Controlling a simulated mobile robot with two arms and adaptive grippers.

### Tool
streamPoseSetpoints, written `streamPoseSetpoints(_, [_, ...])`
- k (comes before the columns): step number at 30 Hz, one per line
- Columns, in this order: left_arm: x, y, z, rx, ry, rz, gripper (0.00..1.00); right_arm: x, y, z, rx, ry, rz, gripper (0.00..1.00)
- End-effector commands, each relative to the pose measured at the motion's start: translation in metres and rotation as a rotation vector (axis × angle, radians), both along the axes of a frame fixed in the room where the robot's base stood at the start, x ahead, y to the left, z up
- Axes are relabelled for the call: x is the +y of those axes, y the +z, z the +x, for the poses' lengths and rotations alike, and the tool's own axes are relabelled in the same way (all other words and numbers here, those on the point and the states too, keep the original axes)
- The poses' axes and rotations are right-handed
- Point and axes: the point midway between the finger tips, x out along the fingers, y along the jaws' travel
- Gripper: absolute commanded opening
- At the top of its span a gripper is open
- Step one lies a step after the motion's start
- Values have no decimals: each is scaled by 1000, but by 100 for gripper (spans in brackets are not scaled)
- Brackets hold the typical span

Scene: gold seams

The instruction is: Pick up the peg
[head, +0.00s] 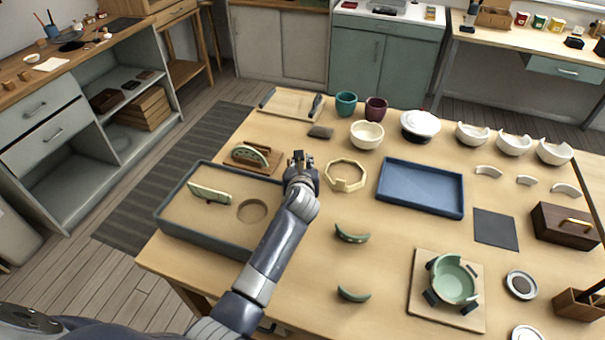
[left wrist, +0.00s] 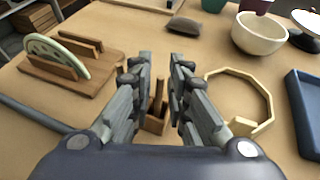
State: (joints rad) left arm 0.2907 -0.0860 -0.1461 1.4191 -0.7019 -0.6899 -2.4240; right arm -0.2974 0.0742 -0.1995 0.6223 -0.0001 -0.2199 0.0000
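A thin wooden peg (left wrist: 158,92) stands upright in a small wooden block (left wrist: 155,124) on the table, in the left wrist view. My left gripper (left wrist: 158,80) is open, its two fingers apart on either side of the peg as seen from the wrist. I cannot tell whether a finger touches it. In the head view my left gripper (head: 301,158) is over the table between the wooden rack and the cream octagonal ring, and it hides the peg and block. My right gripper is not in view.
A wooden rack with a pale green disc (head: 247,152) is left of the gripper; a cream octagonal ring (head: 362,182) is right. A sand-coloured tray with grey rim (head: 170,225) lies under my arm's left. A blue tray (head: 420,188), bowls and cups (head: 346,103) stand farther off.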

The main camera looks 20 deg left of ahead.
Motion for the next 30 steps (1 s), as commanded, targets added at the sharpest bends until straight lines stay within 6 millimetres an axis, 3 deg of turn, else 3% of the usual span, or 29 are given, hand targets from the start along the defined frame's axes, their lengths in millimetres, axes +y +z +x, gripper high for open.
streamPoseSetpoints(1, [0,0,0,0,0,0,16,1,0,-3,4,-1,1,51])
streamPoseSetpoints(5, [0,0,0,0,0,0,0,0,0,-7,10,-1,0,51])
streamPoseSetpoints(17, [0,2,0,0,0,0,0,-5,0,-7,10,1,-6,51])
streamPoseSetpoints(20, [1,13,0,-5,1,1,0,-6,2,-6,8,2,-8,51])
streamPoseSetpoints(30, [0,78,0,-5,0,2,0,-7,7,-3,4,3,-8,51])
